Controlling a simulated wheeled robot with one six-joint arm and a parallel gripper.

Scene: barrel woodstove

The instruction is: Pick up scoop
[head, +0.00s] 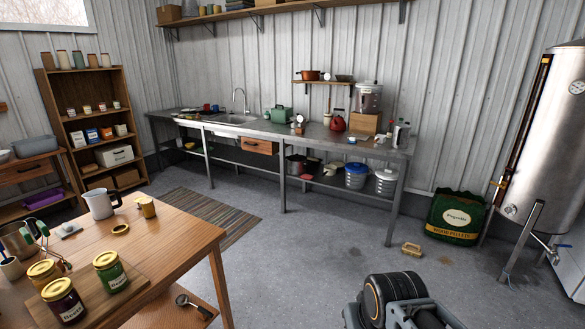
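A small dark metal utensil with a round head and a handle, which looks like the scoop (194,306), lies on the low wooden shelf (165,306) under the wooden table in the head view. Its head points to the upper left and its handle to the lower right. Nothing touches it from above. Part of my arm, dark with an orange ring, shows at the bottom right, well to the right of the scoop. My gripper's fingers cannot be made out in this view.
The wooden table (170,238) has a front leg (221,288) right of the scoop and holds jars (109,270) and a pitcher (101,203). A yellow-brown object (411,249) lies on the floor near a pellet bag (455,217). Grey floor (290,270) is clear between.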

